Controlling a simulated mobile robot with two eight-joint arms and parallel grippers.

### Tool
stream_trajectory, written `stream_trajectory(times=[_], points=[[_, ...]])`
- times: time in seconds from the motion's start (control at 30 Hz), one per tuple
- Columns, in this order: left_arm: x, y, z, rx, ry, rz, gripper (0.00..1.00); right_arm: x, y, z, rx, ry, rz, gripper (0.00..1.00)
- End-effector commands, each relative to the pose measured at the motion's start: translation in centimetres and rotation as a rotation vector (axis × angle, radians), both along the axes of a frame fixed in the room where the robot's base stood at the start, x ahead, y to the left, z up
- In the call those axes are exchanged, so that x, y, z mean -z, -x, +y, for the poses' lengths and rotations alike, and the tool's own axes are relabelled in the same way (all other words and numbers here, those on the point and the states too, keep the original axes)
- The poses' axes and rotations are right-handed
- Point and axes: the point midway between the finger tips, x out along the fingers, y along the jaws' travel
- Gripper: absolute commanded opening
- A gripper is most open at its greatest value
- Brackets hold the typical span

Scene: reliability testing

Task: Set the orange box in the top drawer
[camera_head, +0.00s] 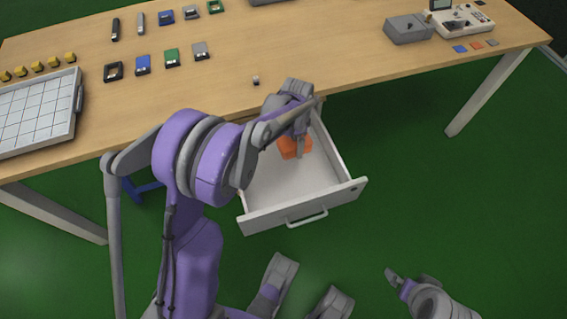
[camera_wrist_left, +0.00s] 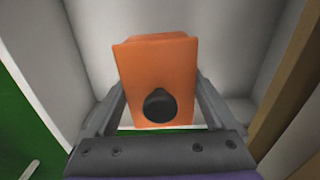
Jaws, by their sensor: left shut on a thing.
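The orange box (camera_head: 294,147) is inside the open top drawer (camera_head: 272,219), toward its back. In the left wrist view the orange box (camera_wrist_left: 150,72) fills the middle, with a dark round spot on its face and white drawer walls around it. My left gripper (camera_head: 298,143) reaches down into the drawer and is shut on the box. Its two fingers flank the box in the left wrist view (camera_wrist_left: 158,108). I cannot tell whether the box touches the drawer floor. My right gripper (camera_head: 394,277) is at the lower right, away from the drawer; its opening is unclear.
The wooden table (camera_head: 230,90) stands above and behind the drawer. It carries a white gridded tray (camera_head: 38,112), several small yellow pieces, several small coloured devices and a grey box (camera_head: 408,29). A small item (camera_head: 256,80) lies near the table's front edge. Green floor is free right of the drawer.

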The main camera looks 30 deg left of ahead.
Motion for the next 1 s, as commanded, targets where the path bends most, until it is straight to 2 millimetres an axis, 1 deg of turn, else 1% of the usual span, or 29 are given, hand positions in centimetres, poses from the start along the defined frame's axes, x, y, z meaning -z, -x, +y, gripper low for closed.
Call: stream_trajectory(times=[0.03, 0.17, 0.3, 0.4, 0.57, 0.8, 0.87, 1.0], points=[[0.8, -0.1, 0.3, 0.025, 0.0, 0.001, 0.3, 0.8, -0.1, 0.0, 0.0, 0.0, 0.003, 1.0], [2.4, -0.3, 0.7, 0.061, -0.001, 0.001, 0.3, 1.6, -0.2, 0.0, 0.0, 0.0, 0.005, 1.0], [5.1, -0.3, 0.7, 0.063, 0.0, 0.0, 0.3, 2.4, -0.3, 0.0, 0.0, 0.0, 0.008, 1.0], [6.5, -0.2, 0.7, 0.063, 0.0, 0.0, 0.3, 2.8, -0.3, 0.0, 0.0, 0.0, 0.009, 1.0], [7.6, -0.2, 0.7, 0.062, 0.0, 0.0, 0.3, 3.1, -0.4, 0.0, 0.0, 0.0, 0.01, 1.0], [10.7, -0.2, 0.6, 0.062, 0.0, 0.0, 0.3, 4.2, -0.5, 0.0, 0.0, 0.0, 0.013, 1.0], [11.0, -0.2, 0.6, 0.062, 0.0, 0.0, 0.3, 4.2, -0.5, 0.0, 0.0, 0.0, 0.013, 1.0], [10.9, -0.2, 0.6, 0.061, 0.0, 0.0, 0.3, 4.1, -0.5, 0.0, 0.0, 0.0, 0.013, 1.0]])
